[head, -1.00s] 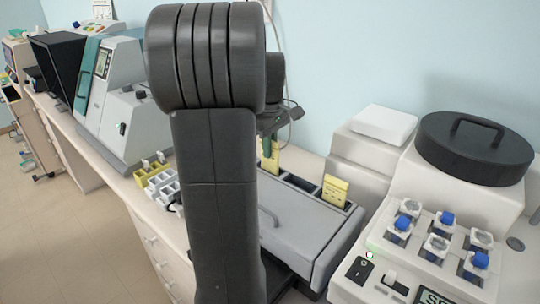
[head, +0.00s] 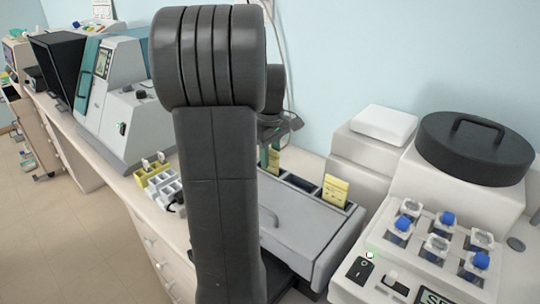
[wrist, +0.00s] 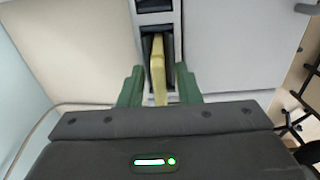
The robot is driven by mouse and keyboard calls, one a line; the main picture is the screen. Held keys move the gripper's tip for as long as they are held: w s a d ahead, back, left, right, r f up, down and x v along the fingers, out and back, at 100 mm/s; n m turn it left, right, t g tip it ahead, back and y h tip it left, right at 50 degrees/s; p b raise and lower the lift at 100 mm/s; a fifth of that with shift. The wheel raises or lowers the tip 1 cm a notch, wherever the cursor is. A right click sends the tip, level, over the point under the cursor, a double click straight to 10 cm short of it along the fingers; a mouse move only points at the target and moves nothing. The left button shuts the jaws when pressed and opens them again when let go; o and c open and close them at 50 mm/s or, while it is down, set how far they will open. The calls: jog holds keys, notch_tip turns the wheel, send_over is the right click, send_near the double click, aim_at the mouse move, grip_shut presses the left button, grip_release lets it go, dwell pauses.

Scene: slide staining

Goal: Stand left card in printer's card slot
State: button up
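The left card (wrist: 158,72) is yellow and stands in a dark slot of the printer's slot strip (wrist: 168,19) in the wrist view. My gripper (wrist: 159,88) has its two green fingers either side of the card, with gaps between them and it. In the head view, the card (head: 273,161) shows partly behind my arm, beside a green finger. The grey printer (head: 318,237) is partly hidden by my arm. A second yellow card (head: 335,190) stands upright in the right part of its slot strip.
A white machine with a black round lid (head: 475,148) and several blue-capped pieces stands on the right. A white and yellow rack (head: 158,180) is left of my arm. White boxes (head: 372,145) stand behind the printer.

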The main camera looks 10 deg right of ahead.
notch_tip(320, 180, up, 12)
jog(key=shift+r, duration=0.2)
dwell(0.4)
